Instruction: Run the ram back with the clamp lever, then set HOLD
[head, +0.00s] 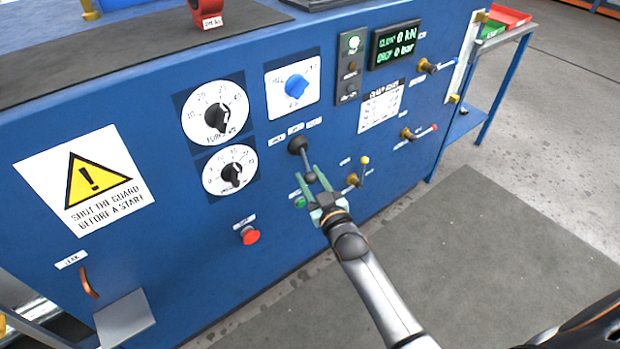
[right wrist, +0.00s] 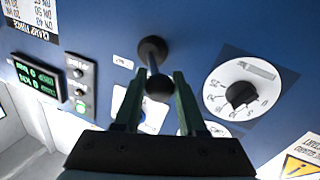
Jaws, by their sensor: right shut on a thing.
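The clamp lever (head: 305,158) is a dark lever on the blue panel, with a round black boss and a ball knob at its free end. Three small labels sit above it, too small to read surely. My right gripper (head: 311,180) has its greenish fingers on either side of the knob and is shut on it. In the right wrist view the knob (right wrist: 159,88) sits between the fingers (right wrist: 158,105), with the shaft running to the boss. The display (head: 397,43) reads about 0 on both green lines. My left gripper is not in view.
Two black-pointer dials (head: 215,112) and a blue selector (head: 296,85) are left and above. A red button (head: 249,234) is lower left, a green button (head: 300,202) close by my gripper. A yellow-tipped brass valve (head: 354,180) is just right. The floor in front is clear.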

